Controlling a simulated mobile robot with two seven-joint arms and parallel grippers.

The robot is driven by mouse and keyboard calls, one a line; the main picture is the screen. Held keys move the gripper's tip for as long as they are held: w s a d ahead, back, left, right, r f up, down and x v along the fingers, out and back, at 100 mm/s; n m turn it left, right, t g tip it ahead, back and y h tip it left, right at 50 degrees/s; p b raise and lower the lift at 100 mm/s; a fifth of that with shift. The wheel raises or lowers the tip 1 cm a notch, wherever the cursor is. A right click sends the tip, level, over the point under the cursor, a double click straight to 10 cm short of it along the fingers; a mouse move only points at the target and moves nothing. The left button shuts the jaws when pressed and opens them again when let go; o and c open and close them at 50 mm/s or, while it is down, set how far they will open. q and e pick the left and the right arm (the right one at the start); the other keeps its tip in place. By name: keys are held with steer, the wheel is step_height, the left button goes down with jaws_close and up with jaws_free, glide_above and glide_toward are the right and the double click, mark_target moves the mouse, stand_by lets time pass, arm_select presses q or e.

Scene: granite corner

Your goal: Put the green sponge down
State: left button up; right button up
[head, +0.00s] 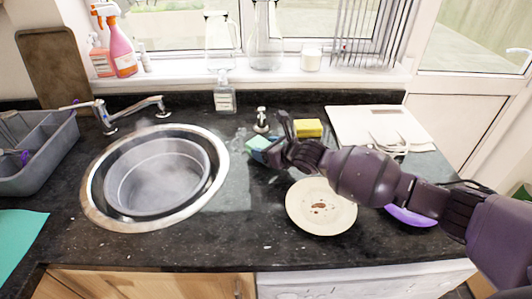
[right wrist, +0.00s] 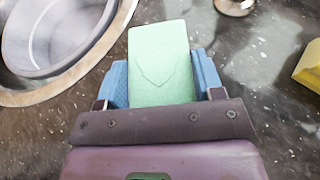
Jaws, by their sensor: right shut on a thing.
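The green sponge (right wrist: 160,65) is a pale green block between the blue fingers of my right gripper (right wrist: 162,80) in the right wrist view. The fingers touch both its sides. In the head view the sponge (head: 257,143) shows at the tip of my right gripper (head: 263,149), over the dark granite counter (head: 240,185) to the right of the sink. I cannot tell whether the sponge touches the counter. My left gripper is not in view.
The round sink (head: 98,205) with a grey basin (head: 160,180) stands to the left. A yellow sponge (head: 308,127), a soap pump (head: 261,122) and a white plate with brown residue (head: 300,218) are close by. A white board (head: 360,118) lies at the back right.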

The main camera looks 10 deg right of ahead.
steer(key=shift+f, duration=0.8)
steer(key=shift+f, duration=0.2)
steer(key=o, duration=1)
steer(key=shift+c, duration=0.2)
steer(key=shift+s+d+r, duration=0.1)
steer(key=shift+r, duration=0.2)
steer(key=v, duration=1.1)
steer(key=shift+s+d+p, duration=0.15)
steer(key=shift+s+p, duration=0.15)
steer(key=shift+p, duration=0.05)
